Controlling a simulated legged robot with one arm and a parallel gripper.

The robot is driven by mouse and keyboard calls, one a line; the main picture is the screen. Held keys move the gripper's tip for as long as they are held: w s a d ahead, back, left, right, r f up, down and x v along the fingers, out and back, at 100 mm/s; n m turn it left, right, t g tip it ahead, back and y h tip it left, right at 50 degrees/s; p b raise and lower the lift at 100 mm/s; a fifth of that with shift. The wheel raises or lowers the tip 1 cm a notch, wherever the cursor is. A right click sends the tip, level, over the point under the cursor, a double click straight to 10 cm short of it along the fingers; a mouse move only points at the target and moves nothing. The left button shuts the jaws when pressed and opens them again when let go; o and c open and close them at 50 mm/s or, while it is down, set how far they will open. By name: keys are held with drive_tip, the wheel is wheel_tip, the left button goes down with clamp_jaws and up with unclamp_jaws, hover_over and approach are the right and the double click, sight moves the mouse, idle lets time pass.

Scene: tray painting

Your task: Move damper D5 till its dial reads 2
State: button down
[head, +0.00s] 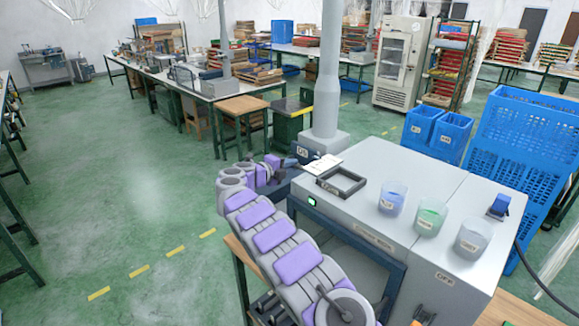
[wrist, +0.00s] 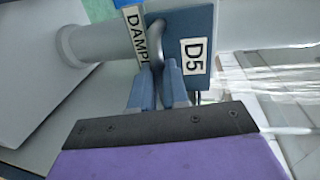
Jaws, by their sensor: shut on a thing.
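Damper D5 is a blue-grey plate (wrist: 203,28) with a white D5 label, close in front of my gripper (wrist: 158,72) in the wrist view. A second label strip beginning "DAMP" (wrist: 135,35) stands beside it. A curved grey handle (wrist: 156,45) runs down between my two blue-grey fingertips, and the gripper is shut on it. In the head view my gripper (head: 292,162) reaches the damper (head: 302,152) at the foot of the grey duct column. I cannot read a dial or its number in either view.
A grey cabinet (head: 400,245) stands right of my arm, with an open black frame (head: 341,182), a paper sheet (head: 322,164) and three labelled cups (head: 431,217) on top. Blue crates (head: 525,135) stack at right. The green floor at left is clear.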

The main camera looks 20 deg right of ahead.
drive_tip(key=shift+s+f, duration=0.3)
drive_tip(key=shift+f, duration=0.35)
drive_tip(key=c, duration=1.2)
unclamp_jaws()
drive_tip(key=shift+w+d, duration=0.1)
drive_tip(key=shift+d, duration=0.05)
drive_tip(key=shift+c, duration=0.2)
drive_tip(key=shift+r, duration=0.25)
drive_tip(key=p+v, duration=0.1)
drive_tip(key=v, duration=1.6)
drive_tip(key=shift+a, duration=0.3)
drive_tip(key=shift+o, duration=0.2)
drive_tip(key=shift+w, duration=0.1)
